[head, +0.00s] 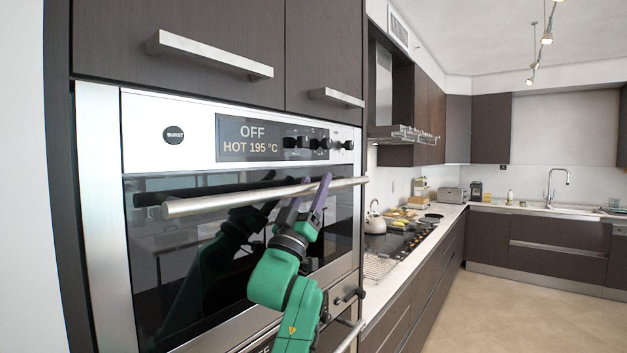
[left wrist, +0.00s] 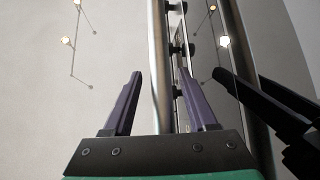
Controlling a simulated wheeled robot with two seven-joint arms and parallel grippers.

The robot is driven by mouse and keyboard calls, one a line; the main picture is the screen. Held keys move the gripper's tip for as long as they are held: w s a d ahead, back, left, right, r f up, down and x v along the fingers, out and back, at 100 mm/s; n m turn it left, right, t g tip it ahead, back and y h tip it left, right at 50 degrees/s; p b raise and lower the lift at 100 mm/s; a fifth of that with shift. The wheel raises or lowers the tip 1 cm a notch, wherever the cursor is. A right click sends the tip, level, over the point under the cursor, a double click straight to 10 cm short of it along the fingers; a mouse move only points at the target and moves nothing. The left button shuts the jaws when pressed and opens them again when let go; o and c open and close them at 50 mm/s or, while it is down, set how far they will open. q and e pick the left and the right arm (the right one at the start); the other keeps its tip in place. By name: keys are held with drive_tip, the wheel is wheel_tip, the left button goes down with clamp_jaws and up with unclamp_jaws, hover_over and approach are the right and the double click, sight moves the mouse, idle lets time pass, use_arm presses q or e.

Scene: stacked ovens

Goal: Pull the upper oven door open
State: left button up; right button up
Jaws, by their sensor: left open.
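The upper oven door (head: 170,255) is dark glass and looks closed. Its long silver bar handle (head: 220,201) runs across the top of the door. My left gripper (head: 315,177) is open near the right end of the handle, with its purple fingers pointing up. In the left wrist view the handle (left wrist: 158,45) runs between the two fingers of my left gripper (left wrist: 160,73). One finger is on the glass side of the bar and the other on the room side; I see no firm grip. My right gripper is out of view.
A control panel (head: 265,138) with knobs and a display reading "OFF HOT 195 °C" sits above the door. Cabinet handles (head: 210,54) stick out higher up. A lower oven handle (head: 350,336) shows below. A counter with a kettle (head: 374,222) stands right; the floor (head: 510,305) is clear.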

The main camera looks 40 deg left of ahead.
use_arm(q)
drive_tip(key=shift+f, duration=0.1)
clamp_jaws()
drive_tip(key=shift+w, duration=0.1)
idle(1.1)
